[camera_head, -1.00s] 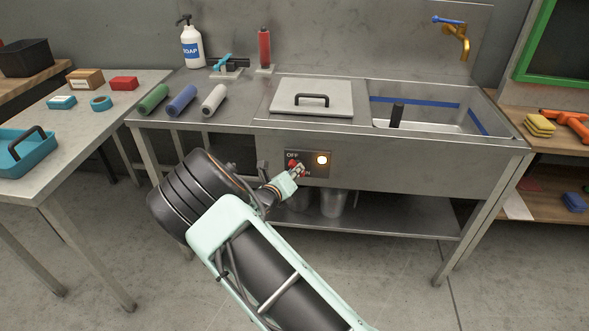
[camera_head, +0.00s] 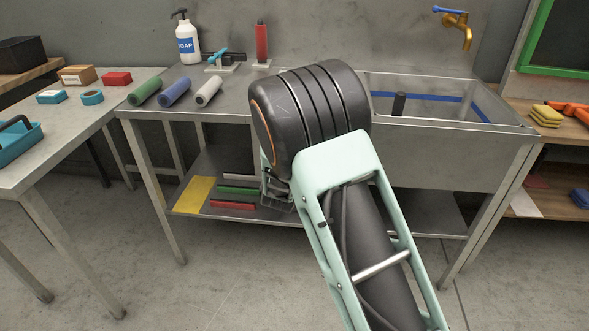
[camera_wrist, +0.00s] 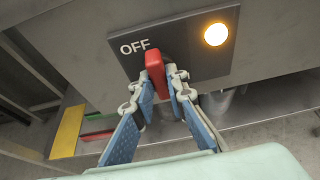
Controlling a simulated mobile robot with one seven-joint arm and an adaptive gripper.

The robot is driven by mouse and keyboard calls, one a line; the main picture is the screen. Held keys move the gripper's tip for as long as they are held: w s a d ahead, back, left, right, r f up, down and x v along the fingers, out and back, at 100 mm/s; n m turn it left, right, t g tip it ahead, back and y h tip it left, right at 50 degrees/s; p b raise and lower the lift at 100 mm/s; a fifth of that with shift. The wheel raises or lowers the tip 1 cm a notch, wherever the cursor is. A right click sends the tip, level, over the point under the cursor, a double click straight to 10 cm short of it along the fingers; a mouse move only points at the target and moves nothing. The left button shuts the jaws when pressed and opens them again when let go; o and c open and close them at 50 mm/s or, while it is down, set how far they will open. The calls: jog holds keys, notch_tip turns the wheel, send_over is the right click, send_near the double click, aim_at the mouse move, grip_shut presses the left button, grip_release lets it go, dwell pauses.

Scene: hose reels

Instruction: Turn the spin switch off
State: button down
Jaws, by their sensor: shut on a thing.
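The spin switch is a red lever (camera_wrist: 156,72) on a dark panel (camera_wrist: 188,62) on the front of the sink bench. The word OFF shows at the panel's upper left in the wrist view. A round lamp (camera_wrist: 216,34) at the right of the panel glows yellow-white. My gripper (camera_wrist: 164,85) is shut on the red lever, with one blue-padded finger on each side of it. The lever's lower part is between the fingers. In the head view my arm hides the panel, the lever and the fingertips.
The sink bench (camera_head: 440,150) has a lower shelf with a yellow sheet (camera_head: 194,194) and green and red bars. A table (camera_head: 70,130) stands at the left.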

jog(key=shift+w+d, duration=0.1)
jog(key=shift+d, duration=0.15)
jog(key=c, duration=1.9)
grip_release()
jog(key=shift+c, duration=0.2)
jog(key=shift+a, duration=0.1)
jog(key=v, duration=1.2)
